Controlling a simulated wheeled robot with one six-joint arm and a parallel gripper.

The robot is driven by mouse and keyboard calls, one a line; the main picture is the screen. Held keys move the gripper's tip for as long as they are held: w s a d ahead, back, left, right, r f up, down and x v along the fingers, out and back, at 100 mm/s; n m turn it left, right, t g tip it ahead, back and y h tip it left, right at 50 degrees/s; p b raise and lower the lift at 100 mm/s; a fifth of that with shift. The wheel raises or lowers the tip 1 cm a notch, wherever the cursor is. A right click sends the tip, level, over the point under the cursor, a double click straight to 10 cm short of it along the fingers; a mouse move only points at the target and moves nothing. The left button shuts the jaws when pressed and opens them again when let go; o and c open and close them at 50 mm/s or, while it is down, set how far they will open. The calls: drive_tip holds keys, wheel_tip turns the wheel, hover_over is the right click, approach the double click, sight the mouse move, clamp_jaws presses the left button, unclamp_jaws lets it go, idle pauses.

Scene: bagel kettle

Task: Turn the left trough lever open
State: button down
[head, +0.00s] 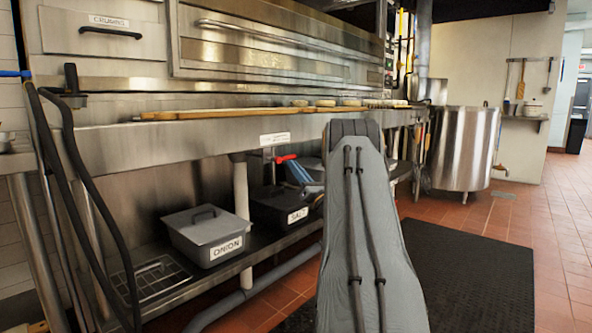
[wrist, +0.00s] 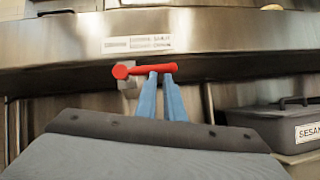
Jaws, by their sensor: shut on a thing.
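The red lever (wrist: 134,70) sits just under the front edge of the steel trough (wrist: 240,35), below a white label. It lies about level, with its round hub at left and its handle pointing right. In the head view the lever (head: 286,158) shows under the trough's front (head: 200,137). My gripper (wrist: 161,75) has blue fingers closed about the right end of the handle. In the head view the gripper (head: 297,168) is partly hidden by my own arm.
A shelf (head: 215,268) below holds an ONION bin (head: 208,236) and a SALT bin (head: 280,207). A SESAME bin (wrist: 262,122) stands right of my fingers. Wooden boards (head: 220,114) lie on the trough. A large steel kettle (head: 465,147) stands at right. Floor is open near the black mat (head: 470,270).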

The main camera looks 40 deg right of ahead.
drive_tip(key=shift+w+a, duration=0.1)
drive_tip(key=shift+w, duration=0.15)
drive_tip(key=w+d+f+p+v, duration=0.1)
drive_tip(key=f+v, duration=0.1)
drive_tip(key=v, duration=1.1)
drive_tip(key=w+r+n+g+y+b, duration=0.1)
drive_tip(key=w+r+n+y+b, duration=0.1)
drive_tip(key=w+r, duration=0.6)
drive_tip(key=shift+w+a+r+n+g+b, duration=0.4)
drive_tip(key=shift+w+n, duration=0.3)
drive_tip(key=shift+w, duration=0.4)
drive_tip(key=shift+f, duration=0.15)
